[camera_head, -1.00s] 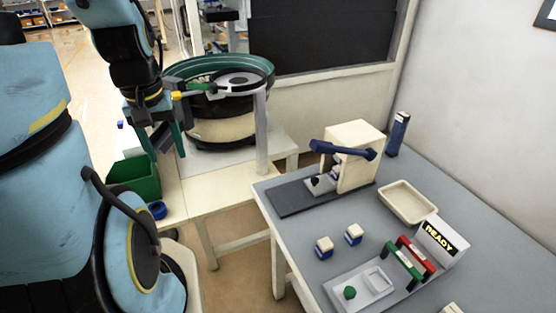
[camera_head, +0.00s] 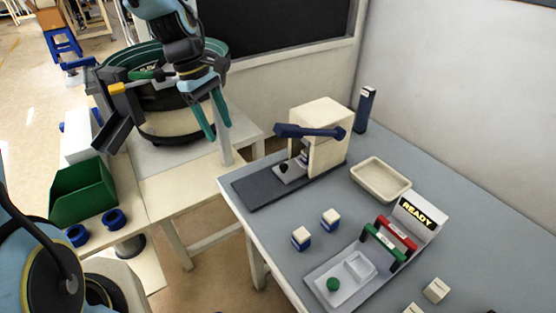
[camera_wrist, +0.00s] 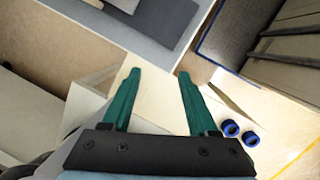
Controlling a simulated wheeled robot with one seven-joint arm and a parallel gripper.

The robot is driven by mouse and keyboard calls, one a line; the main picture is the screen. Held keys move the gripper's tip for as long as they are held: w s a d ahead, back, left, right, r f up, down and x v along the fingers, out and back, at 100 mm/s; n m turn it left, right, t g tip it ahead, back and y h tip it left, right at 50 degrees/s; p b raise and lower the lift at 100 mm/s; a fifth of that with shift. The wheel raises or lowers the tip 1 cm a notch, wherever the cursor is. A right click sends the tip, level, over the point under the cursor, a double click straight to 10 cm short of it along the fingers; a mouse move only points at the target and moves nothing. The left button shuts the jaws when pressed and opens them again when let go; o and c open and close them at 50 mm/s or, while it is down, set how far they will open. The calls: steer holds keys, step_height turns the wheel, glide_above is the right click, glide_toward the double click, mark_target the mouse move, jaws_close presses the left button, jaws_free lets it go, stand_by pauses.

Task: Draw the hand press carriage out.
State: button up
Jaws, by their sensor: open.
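The hand press stands on the grey table, with a cream body (camera_head: 325,135), a blue lever (camera_head: 310,131) and a dark base plate (camera_head: 258,188). Its carriage (camera_head: 289,171), a small light plate with a black knob, sits at the front of the body, partly under it. My gripper (camera_head: 219,130) is open and empty, in front of the bowl feeder, left of the press and apart from it. In the wrist view its two teal fingers (camera_wrist: 160,74) are spread with nothing between them. A dark plate at the top there (camera_wrist: 150,18) looks like the press base.
The bowl feeder (camera_head: 170,122) stands behind my gripper. A green bin (camera_head: 83,190) and blue rings (camera_head: 114,218) are at the left.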

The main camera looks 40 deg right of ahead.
steer(key=n+g, duration=0.2)
glide_toward(283, 165)
steer(key=p+x, duration=0.1)
steer(key=x, duration=0.7)
steer(key=shift+r, duration=0.1)
jaws_close()
steer(key=shift+a, duration=0.1)
stand_by(0.9)
